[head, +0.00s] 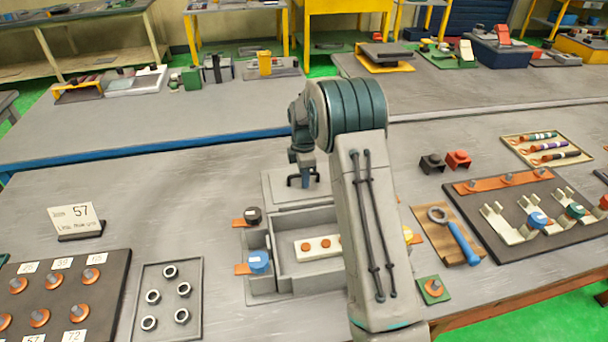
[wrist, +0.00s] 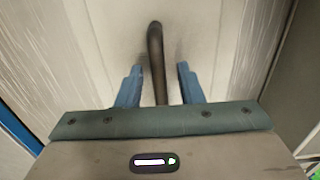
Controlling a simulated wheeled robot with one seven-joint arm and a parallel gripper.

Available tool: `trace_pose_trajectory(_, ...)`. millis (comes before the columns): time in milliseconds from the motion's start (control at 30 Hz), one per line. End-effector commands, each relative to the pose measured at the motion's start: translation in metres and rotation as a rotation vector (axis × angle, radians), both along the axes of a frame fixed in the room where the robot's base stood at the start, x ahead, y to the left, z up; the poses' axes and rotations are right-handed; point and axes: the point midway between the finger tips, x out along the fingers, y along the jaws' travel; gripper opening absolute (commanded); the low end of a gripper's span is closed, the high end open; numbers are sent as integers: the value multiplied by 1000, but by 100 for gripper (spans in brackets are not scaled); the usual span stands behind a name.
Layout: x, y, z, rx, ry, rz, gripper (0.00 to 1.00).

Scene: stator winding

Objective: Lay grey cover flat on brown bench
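The grey cover (head: 272,187) is a flat plate with a dark bar handle, just behind the open grey box (head: 289,284) in the head view. It appears to lie flat on the bench (head: 180,215), whose top looks grey here; its underside is hidden. In the wrist view the cover (wrist: 110,40) fills the middle, with its handle (wrist: 156,55) upright in the picture. My gripper (head: 303,181) is down at the handle. In the wrist view the blue fingers of my gripper (wrist: 158,70) stand either side of the handle, with visible gaps.
The box holds a white strip (head: 312,248) with orange discs. A black knob (head: 253,215) and a blue knob (head: 258,261) stand at its left. A tray of rings (head: 166,300) and a number sign (head: 75,221) are further left. The bench left of the cover is clear.

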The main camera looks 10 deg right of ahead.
Motion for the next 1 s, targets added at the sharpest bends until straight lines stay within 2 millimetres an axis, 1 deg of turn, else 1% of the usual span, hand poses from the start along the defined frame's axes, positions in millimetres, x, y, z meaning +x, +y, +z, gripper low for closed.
trace_pose_trajectory(67,1,0,5,0,-2,0,34)
trace_pose_trajectory(167,1,0,18,0,-5,0,34)
trace_pose_trajectory(500,1,0,90,1,-4,0,34)
trace_pose_trajectory(633,1,0,109,0,-3,0,34)
trace_pose_trajectory(767,0,0,120,0,-3,-3,34)
trace_pose_trajectory(867,-8,0,131,-1,-9,-37,34)
trace_pose_trajectory(967,-27,1,147,-1,-25,-127,34)
trace_pose_trajectory(1000,-37,1,154,0,-35,-177,34)
